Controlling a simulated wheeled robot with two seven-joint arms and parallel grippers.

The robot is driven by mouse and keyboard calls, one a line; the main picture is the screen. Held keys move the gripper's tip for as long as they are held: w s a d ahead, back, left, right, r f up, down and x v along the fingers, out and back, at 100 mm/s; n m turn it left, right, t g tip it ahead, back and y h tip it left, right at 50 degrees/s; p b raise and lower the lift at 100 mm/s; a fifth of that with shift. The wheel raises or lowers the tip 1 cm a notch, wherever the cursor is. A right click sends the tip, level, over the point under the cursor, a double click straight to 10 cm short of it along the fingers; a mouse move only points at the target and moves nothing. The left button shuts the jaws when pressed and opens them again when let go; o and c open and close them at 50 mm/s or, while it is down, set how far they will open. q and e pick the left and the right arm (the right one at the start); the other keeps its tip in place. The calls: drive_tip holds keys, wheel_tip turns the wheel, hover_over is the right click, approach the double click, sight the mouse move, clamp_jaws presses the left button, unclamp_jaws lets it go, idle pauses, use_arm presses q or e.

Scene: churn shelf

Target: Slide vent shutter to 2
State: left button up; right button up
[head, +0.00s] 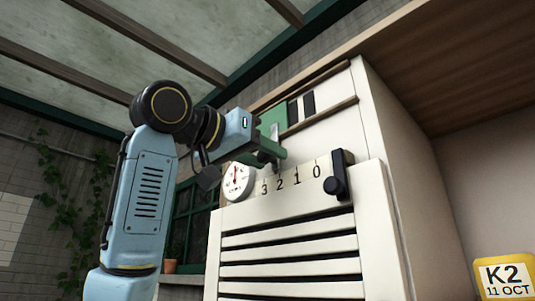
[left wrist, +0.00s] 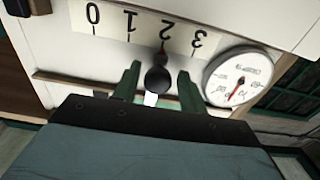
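The vent shutter (head: 276,118) is a green panel between two brown rails on the cream cabinet, with dark slots to its right. A number strip (head: 287,178) reads 3, 2, 1, 0 from left to right; it also shows in the left wrist view (left wrist: 148,30). There, a round black knob (left wrist: 157,79) with a short pointer stands at the 2. My left gripper (head: 275,154), seen in the left wrist view too (left wrist: 158,84), has its green fingers on either side of the knob, with a visible gap on each side. My right gripper is out of view.
A round white dial (head: 238,182) with a red needle sits left of the strip. A dark plate with a black knob (head: 335,186) is right of the 0. Slats (head: 290,240) lie below. A yellow K2 sign (head: 505,277) is at lower right.

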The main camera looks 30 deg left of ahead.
use_arm(q)
drive_tip(key=shift+d, duration=0.25)
drive_tip(key=shift+s+a, duration=0.2)
drive_tip(key=shift+s, duration=0.25)
drive_tip(key=b+v, duration=0.4)
drive_tip(key=v, duration=0.8)
drive_tip(key=shift+s, duration=0.3)
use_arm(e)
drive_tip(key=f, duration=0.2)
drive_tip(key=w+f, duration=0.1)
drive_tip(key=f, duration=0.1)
use_arm(q)
drive_tip(key=shift+a, duration=0.1)
